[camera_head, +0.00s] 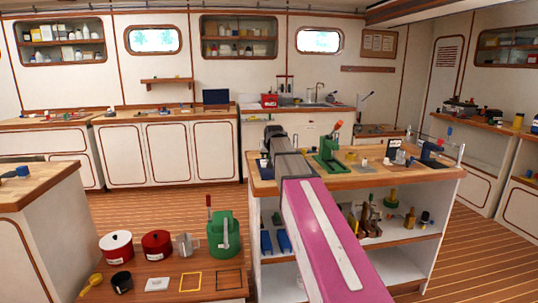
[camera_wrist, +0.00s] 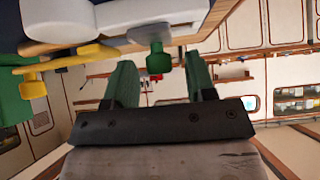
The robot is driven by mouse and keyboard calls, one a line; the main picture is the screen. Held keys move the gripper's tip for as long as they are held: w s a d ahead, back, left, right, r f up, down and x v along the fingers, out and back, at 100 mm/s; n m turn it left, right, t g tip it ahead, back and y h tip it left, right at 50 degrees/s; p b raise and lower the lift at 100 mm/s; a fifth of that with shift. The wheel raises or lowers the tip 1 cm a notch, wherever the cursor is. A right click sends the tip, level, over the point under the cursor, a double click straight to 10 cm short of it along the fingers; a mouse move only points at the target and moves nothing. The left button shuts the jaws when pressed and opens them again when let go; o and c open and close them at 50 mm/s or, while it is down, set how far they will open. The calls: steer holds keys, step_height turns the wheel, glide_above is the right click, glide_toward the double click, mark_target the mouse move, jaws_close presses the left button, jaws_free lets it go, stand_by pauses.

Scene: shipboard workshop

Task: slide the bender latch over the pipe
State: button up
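My gripper (camera_wrist: 162,84) shows in the wrist view with its two green-padded fingers apart and nothing clamped between them. Just beyond the fingertips is a small green knob-like part (camera_wrist: 158,67) on a stem, attached to a pale grey-blue body (camera_wrist: 150,18); it may be the latch, but I cannot tell. A yellow rod-like part (camera_wrist: 70,62) and a white rounded piece (camera_wrist: 62,20) lie to its left. In the head view, a green bench tool with a red-tipped lever (camera_head: 330,150) stands on the workbench, right of my arm. I cannot clearly identify the pipe. My arm hides part of the bench.
A low table in front carries red and white pots (camera_head: 157,244) and a green can (camera_head: 224,235). Open floor lies left of the bench.

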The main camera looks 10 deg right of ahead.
steer(key=v, duration=1)
steer(key=shift+s+r, duration=0.25)
steer(key=shift+s, duration=0.05)
